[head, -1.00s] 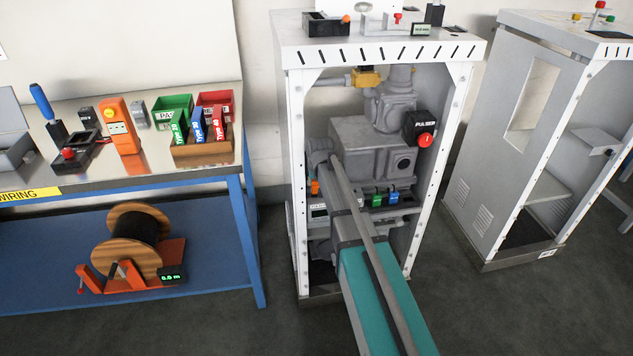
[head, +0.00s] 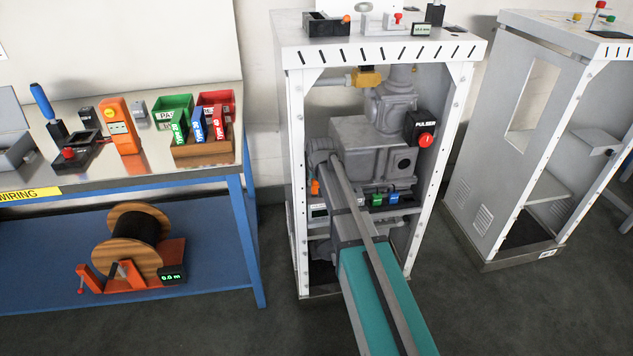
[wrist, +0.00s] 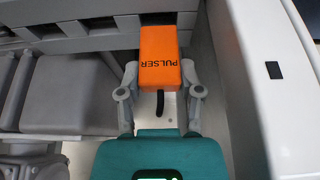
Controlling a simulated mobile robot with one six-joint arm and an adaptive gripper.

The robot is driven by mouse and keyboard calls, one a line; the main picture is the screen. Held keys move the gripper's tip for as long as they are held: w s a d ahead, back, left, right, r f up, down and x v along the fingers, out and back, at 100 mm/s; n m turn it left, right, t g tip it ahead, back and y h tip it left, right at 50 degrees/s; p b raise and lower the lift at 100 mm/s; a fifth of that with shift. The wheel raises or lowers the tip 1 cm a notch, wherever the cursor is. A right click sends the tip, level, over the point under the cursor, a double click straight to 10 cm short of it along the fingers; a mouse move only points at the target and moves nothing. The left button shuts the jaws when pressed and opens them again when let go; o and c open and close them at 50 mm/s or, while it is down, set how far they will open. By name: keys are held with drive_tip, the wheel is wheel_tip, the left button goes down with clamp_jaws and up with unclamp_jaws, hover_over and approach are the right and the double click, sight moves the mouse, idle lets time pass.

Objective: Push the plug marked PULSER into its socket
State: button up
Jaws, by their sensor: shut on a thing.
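The orange plug marked PULSER (wrist: 160,78) is between the two fingers of my gripper (wrist: 161,70) in the wrist view, with a short black cable below it. My gripper is shut on the plug. The plug's far end meets a grey slotted part (wrist: 85,35); I cannot tell whether it is inside a socket. In the head view a bit of orange, likely the plug (head: 315,187), shows low at the left inside the open white cabinet (head: 297,180). My arm hides most of the gripper there. The socket itself is not clearly visible.
A black box marked PULSER with a red button (head: 426,140) sits at the cabinet's right post. Green (head: 377,200) and blue (head: 393,197) parts sit in a row inside. A bench (head: 150,178) with bins stands left. A second cabinet (head: 515,130) stands right.

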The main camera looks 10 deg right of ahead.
drive_tip(key=shift+f+b, duration=1.45)
idle(0.3)
drive_tip(key=o, duration=1.2)
drive_tip(key=shift+r, duration=0.1)
wheel_tip(320, 180, up, 8)
drive_tip(key=p, duration=0.8)
drive_tip(key=shift+r+p, duration=0.25)
drive_tip(key=shift+p, duration=0.1)
drive_tip(key=shift+w, duration=0.15)
idle(0.4)
